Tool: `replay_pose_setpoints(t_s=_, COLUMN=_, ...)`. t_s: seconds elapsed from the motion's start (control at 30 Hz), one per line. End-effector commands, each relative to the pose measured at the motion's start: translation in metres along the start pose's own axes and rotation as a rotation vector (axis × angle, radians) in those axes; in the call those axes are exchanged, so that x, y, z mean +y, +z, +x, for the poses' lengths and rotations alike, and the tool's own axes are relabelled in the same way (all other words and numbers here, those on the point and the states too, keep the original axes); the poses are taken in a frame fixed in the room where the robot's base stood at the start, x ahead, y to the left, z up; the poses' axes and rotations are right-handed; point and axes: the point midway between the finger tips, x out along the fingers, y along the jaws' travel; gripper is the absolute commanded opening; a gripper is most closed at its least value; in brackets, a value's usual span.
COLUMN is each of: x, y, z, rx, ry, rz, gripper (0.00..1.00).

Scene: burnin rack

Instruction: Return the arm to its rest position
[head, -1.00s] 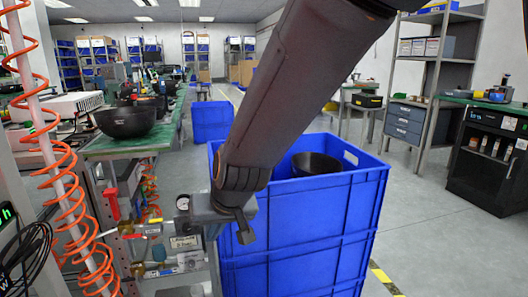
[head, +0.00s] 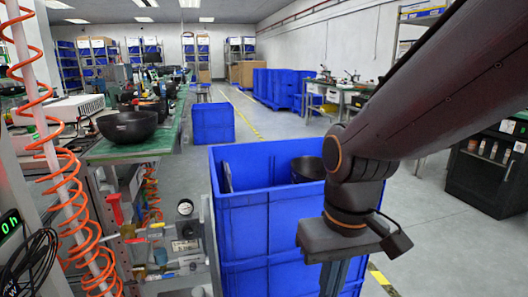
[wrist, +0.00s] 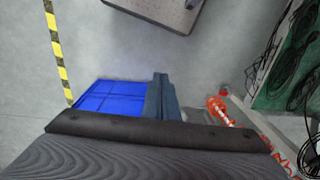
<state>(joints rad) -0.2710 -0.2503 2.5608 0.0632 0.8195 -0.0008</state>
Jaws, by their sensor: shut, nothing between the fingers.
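My dark arm comes in from the upper right of the head view. My gripper (head: 333,280) hangs in front of the stacked blue crates (head: 240,200), fingers pointing down and close together, with nothing held. The fingertips run off the bottom edge of the head view. In the wrist view the closed fingers (wrist: 160,97) show beside the blue crate (wrist: 108,97). I cannot tell whether they touch it.
A black bowl (head: 308,168) and a dark flat item (head: 227,177) are in the top crate. Another black bowl (head: 127,126) stands on the green bench at left. An orange coiled hose (head: 70,200) hangs near left.

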Motion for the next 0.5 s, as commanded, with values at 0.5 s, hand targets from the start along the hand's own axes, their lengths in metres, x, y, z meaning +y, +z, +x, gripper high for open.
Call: replay_pose_setpoints(t_s=0.5, x=0.042, y=0.009, z=-0.062, rx=-0.004, ry=0.027, rz=0.138, gripper=0.00)
